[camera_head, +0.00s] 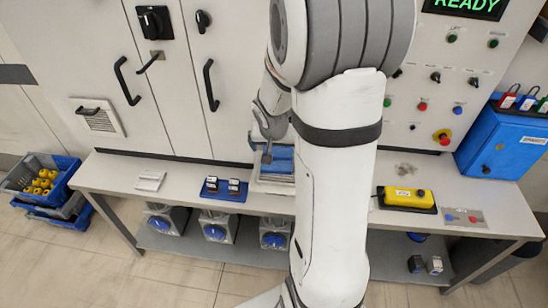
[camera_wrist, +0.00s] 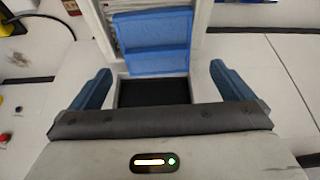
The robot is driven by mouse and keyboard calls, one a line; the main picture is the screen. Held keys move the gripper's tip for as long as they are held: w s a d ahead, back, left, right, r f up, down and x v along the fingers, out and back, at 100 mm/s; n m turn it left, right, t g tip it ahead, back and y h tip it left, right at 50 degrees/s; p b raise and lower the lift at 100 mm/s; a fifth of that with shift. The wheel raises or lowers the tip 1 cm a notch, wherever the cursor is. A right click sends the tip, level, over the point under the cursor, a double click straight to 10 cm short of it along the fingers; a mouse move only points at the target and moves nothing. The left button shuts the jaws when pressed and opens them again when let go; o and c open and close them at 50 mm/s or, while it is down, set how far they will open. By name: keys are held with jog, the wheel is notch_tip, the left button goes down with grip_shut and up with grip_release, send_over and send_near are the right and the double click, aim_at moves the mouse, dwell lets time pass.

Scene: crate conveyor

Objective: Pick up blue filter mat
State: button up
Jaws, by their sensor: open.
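The blue filter mat (camera_wrist: 150,45) lies in a light tray-like holder (camera_wrist: 202,14) in the wrist view. It looks like a flat blue panel with a raised edge and a crossing bar. A dark recess shows below it. In the head view the blue mat (camera_head: 283,153) shows on the bench, partly hidden by my arm. My gripper (camera_wrist: 161,70) is open, with one blue finger on each side of the mat's near end. Nothing is between the fingers. In the head view my gripper (camera_head: 268,135) is over the holder, its fingers hard to make out.
On the bench (camera_head: 120,172), a blue tray with two dark blocks (camera_head: 223,189) stands left of the holder. A yellow control box (camera_head: 408,196) stands to the right. A blue case (camera_head: 498,140) is at the far right. Cabinet doors with handles rise behind.

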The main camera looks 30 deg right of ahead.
aim_at(277, 155)
jog(key=x, duration=0.5)
jog(key=shift+s+f+b, duration=0.2)
jog(key=shift+s+b, duration=0.1)
jog(key=shift+c, duration=0.2)
jog(key=c, duration=0.9)
notch_tip(277, 155, up, 9)
jog(key=shift+r+p, duration=0.2)
jog(key=shift+p, duration=1)
jog(key=p, duration=0.2)
jog(key=s+f+g+p, duration=0.1)
jog(key=p, duration=0.2)
jog(key=s+f+y+p, duration=0.1)
jog(key=p, duration=0.2)
jog(key=shift+s+a+f+m+g, duration=0.1)
jog(key=shift+a+m+g, duration=0.2)
jog(key=shift+g, duration=0.1)
jog(key=shift+s+a+b+x, duration=0.2)
jog(key=shift+b+x, duration=0.55)
jog(key=shift+x, duration=0.35)
jog(key=shift+s+a+b+x, duration=0.1)
jog(key=shift+s+b+x, duration=0.1)
jog(key=shift+b+x, duration=0.75)
jog(key=shift+s+a+b+x, duration=0.2)
jog(key=shift+b+x, duration=0.3)
jog(key=shift+x, duration=0.8)
